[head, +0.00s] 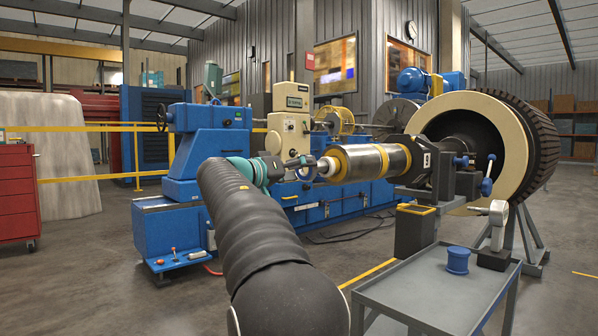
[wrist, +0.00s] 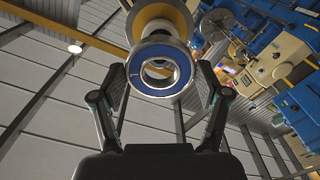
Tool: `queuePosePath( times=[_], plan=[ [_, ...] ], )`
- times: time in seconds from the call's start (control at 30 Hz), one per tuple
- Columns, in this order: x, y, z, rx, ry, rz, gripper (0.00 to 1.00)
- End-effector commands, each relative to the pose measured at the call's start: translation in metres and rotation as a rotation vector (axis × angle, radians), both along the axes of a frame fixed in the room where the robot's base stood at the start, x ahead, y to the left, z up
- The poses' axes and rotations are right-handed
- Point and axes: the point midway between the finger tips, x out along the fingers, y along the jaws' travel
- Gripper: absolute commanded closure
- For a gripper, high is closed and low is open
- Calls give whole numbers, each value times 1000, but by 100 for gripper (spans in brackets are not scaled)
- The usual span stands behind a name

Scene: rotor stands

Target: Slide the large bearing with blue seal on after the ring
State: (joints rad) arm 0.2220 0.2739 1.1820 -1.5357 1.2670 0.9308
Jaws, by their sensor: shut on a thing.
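The large bearing (wrist: 138,73) is a steel ring with a blue seal face and an open bore. In the head view the bearing (head: 308,173) shows small at the left end of the shaft. My gripper (wrist: 160,72) is shut on it, one finger on each side. In the head view my gripper (head: 298,165) is partly hidden by my arm. The bright shaft end (head: 326,166) sticks out of the rotor's steel drum (head: 360,162), which has yellow bands. The bearing looks close to this end; I cannot tell whether the shaft enters the bore. I cannot make out the separate ring.
A blue machine (head: 205,150) stands behind my arm. A large stator (head: 530,150) is at the right. Open floor lies left.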

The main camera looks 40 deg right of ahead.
Motion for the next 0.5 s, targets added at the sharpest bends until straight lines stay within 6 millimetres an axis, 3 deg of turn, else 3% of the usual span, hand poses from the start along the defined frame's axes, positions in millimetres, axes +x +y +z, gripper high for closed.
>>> queuePosePath(
  times=[0.5],
  plan=[
    [0,-5,1,-1,-2,0,56]
  ],
)
